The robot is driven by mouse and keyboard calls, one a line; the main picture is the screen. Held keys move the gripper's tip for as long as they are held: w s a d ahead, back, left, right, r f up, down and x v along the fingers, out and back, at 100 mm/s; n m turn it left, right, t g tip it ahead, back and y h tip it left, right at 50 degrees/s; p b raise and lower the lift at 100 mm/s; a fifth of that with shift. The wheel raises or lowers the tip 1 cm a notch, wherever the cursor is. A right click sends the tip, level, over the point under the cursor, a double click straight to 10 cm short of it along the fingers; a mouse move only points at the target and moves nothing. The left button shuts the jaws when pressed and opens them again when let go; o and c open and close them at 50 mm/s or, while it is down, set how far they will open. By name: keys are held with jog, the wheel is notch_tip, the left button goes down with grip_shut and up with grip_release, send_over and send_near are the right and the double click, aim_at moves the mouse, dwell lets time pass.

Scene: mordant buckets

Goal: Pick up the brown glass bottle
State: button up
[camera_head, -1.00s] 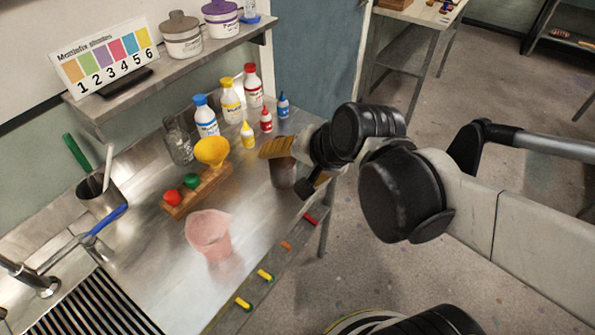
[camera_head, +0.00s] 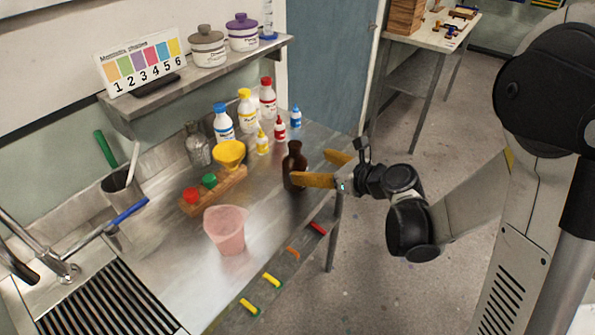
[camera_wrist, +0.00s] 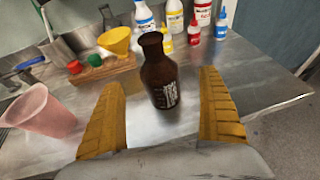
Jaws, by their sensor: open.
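The brown glass bottle (camera_head: 294,168) stands upright on the metal counter near its right edge. It also shows in the wrist view (camera_wrist: 160,75), with a narrow neck and a white printed label low on its side. My gripper (camera_head: 325,169) has two yellow-brown ribbed fingers and is open. In the wrist view the fingers (camera_wrist: 165,115) are wide apart, one on each side of the bottle's lower part in the picture, with bare counter showing between bottle and fingers. The gripper is to the right of the bottle in the head view, and nothing is held.
A pink translucent beaker (camera_head: 226,230) stands in front-left of the bottle. A yellow funnel (camera_head: 230,153) sits in a wooden rack (camera_head: 196,203) with red and green caps. Several white bottles (camera_head: 245,110) and small droppers (camera_head: 280,130) stand behind. A sink (camera_head: 60,270) is at left.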

aim_at(295, 162)
jog(key=b+x, duration=0.2)
jog(key=x, duration=0.5)
jog(key=shift+s+a+f, duration=0.1)
jog(key=shift+f, duration=0.1)
jog(key=shift+r, duration=0.1)
jog(key=c, duration=1.5)
